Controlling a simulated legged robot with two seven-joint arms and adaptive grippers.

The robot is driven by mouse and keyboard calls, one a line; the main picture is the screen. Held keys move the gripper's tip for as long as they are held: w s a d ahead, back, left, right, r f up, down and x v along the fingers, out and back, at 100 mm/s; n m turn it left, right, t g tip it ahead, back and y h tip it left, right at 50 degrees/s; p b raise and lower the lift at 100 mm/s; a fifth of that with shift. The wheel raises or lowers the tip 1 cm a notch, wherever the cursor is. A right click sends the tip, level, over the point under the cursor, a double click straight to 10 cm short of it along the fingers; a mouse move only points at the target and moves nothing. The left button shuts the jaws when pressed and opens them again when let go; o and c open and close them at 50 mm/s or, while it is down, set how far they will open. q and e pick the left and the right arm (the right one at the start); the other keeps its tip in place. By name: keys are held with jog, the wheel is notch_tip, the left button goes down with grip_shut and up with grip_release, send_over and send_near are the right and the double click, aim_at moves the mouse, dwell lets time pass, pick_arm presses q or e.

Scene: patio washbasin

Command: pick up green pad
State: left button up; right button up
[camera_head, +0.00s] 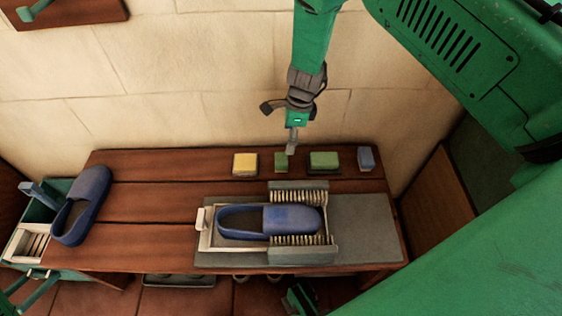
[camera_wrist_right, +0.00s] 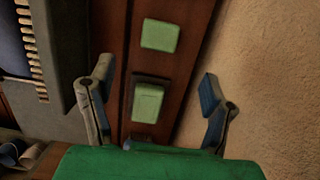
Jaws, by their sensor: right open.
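Two green pads lie on the back strip of the wooden table. The smaller green pad (camera_head: 281,161) is left of the larger green pad (camera_head: 323,161), which has a dark base. In the right wrist view, one green pad (camera_wrist_right: 160,35) shows higher up; the other (camera_wrist_right: 147,103), on a dark base, lies lower, between the finger lines. My right gripper (camera_head: 279,130) is open and empty above the back edge, near the smaller pad; its two spread fingers (camera_wrist_right: 156,78) also show in the wrist view. I do not make out my left gripper.
A yellow pad (camera_head: 245,163) and a blue-grey block (camera_head: 366,158) flank the green pads. A brush-lined holder (camera_head: 298,256) carries a blue clog (camera_head: 268,221) in front. Another clog (camera_head: 80,205) is at the left. The stone wall (camera_head: 180,110) rises close behind.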

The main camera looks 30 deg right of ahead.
jog(key=b, duration=0.1)
send_over(282, 158)
jog(key=f, duration=0.4)
jog(key=shift+s+f, duration=0.25)
jog(key=shift+f, duration=0.15)
jog(key=shift+a+f, duration=0.2)
jog(key=shift+a, duration=0.1)
jog(key=f+b, duration=0.2)
jog(key=f, duration=0.1)
jog(key=d+f+b, duration=0.1)
jog(key=shift+w+f, duration=0.25)
jog(key=shift+f, duration=0.15)
jog(key=shift+a+f, duration=0.1)
jog(key=shift+f, duration=0.3)
jog(key=shift+a+r, duration=0.2)
jog(key=shift+a, duration=0.2)
jog(key=shift+c, duration=1.3)
jog(key=c, duration=1.1)
jog(key=shift+d, duration=0.25)
jog(key=shift+r, duration=0.3)
notch_tip(282, 158, up, 9)
jog(key=p, duration=0.3)
jog(key=shift+a+p, duration=0.15)
jog(key=shift+p, duration=0.2)
jog(key=shift+r, duration=0.2)
pick_arm(q)
jog(key=shift+a+f, duration=0.4)
jog(key=shift+f, duration=0.1)
